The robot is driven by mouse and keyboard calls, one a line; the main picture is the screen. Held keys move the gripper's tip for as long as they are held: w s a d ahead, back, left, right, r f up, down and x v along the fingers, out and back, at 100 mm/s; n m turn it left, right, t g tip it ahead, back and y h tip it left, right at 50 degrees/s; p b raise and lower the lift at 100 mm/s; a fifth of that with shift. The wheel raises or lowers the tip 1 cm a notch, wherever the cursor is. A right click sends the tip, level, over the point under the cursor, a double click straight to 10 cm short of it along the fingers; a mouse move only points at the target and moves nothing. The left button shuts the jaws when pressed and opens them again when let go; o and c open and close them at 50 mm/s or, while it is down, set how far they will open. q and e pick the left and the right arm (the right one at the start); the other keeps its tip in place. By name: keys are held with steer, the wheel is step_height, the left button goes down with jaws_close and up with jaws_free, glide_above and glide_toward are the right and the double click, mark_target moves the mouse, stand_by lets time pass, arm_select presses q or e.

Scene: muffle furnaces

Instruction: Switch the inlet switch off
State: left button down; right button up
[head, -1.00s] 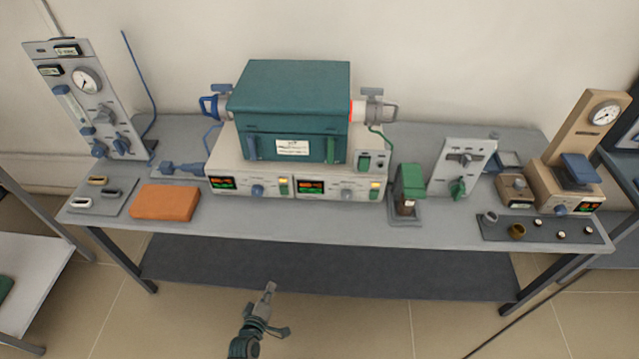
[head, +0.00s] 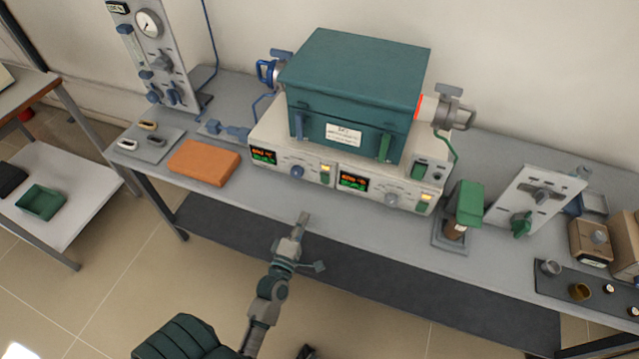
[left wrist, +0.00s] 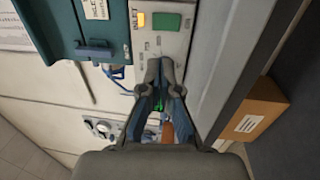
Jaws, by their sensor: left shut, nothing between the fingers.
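The inlet switch (left wrist: 167,21) is a green rectangle beside a lit orange lamp and the label INLET in the left wrist view. In the head view it appears to be the green switch (head: 325,179) under the lit lamp on the left control panel, below the teal furnace (head: 350,85). My left gripper (head: 303,218) is shut and empty, in front of that panel and apart from the switch. In the left wrist view its fingertips (left wrist: 160,65) lie below the switch and cover part of the panel. My right gripper is not in view.
A second panel with a similar green switch (head: 424,208) and lit lamp is to the right. An orange block (head: 204,162) lies left of the panels. A green-topped device (head: 466,205) stands to the right. The bench front edge is near my gripper.

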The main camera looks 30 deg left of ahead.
arm_select(q)
glide_toward(323, 177)
steer(key=b+x, duration=0.1)
steer(key=x, duration=0.2)
steer(key=shift+d+f, duration=0.1)
steer(key=shift+d, duration=0.05)
steer(key=x, duration=0.3)
steer(key=shift+w+a, duration=0.45)
steer(key=shift+w, duration=0.2)
steer(key=shift+d, duration=0.1)
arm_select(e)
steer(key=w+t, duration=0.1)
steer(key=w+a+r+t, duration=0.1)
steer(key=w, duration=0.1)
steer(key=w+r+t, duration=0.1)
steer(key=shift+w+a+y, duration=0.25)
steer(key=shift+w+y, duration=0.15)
arm_select(q)
steer(key=shift+d, duration=0.1)
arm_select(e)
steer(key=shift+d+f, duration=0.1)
